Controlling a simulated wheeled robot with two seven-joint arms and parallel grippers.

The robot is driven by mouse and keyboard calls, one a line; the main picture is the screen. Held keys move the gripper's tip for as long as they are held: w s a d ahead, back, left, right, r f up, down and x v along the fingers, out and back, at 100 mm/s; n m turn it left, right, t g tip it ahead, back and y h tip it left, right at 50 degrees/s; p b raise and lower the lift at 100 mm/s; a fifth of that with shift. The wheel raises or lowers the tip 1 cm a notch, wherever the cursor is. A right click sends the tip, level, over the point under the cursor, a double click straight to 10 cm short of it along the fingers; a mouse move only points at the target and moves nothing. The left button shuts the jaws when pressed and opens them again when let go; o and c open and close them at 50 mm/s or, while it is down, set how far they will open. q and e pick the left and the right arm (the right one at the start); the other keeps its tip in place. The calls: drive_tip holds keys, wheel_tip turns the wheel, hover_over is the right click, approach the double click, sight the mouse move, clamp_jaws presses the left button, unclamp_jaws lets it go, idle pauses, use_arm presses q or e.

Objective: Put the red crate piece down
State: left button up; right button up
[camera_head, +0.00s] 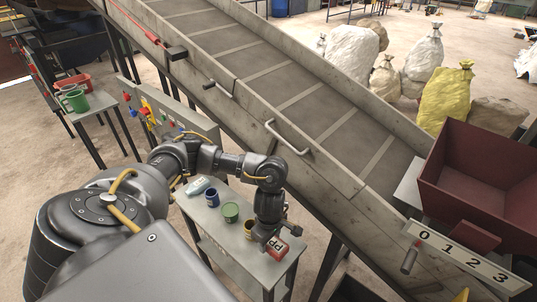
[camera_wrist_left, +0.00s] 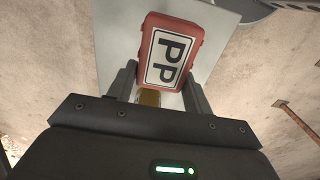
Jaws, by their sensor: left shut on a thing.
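The red crate piece (camera_head: 277,248) is a small red block with a white label reading "PP". In the head view it is at the right end of the small grey table (camera_head: 210,222), just below my left gripper (camera_head: 268,238). In the left wrist view the red piece (camera_wrist_left: 170,52) sits between the two fingers of my left gripper (camera_wrist_left: 155,85), which is shut on it. The grey tabletop lies behind it. I cannot tell whether the piece touches the tabletop. My right gripper is not in view.
A blue cup (camera_head: 212,197), a green cup (camera_head: 230,212) and a yellow container (camera_head: 249,228) stand left of the piece on the same table. The inclined conveyor (camera_head: 300,115) runs close behind. A dark red hopper (camera_head: 480,185) stands at the right.

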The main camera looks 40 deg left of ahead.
sight(269, 244)
use_arm(q)
drive_tip(key=shift+a+f, duration=0.15)
drive_tip(key=shift+w+a+f, duration=0.15)
drive_tip(key=shift+f, duration=1.65)
drive_tip(key=shift+f+b, duration=0.15)
drive_tip(key=shift+b, duration=0.2)
drive_tip(key=o, duration=1)
drive_tip(key=shift+c, duration=0.2)
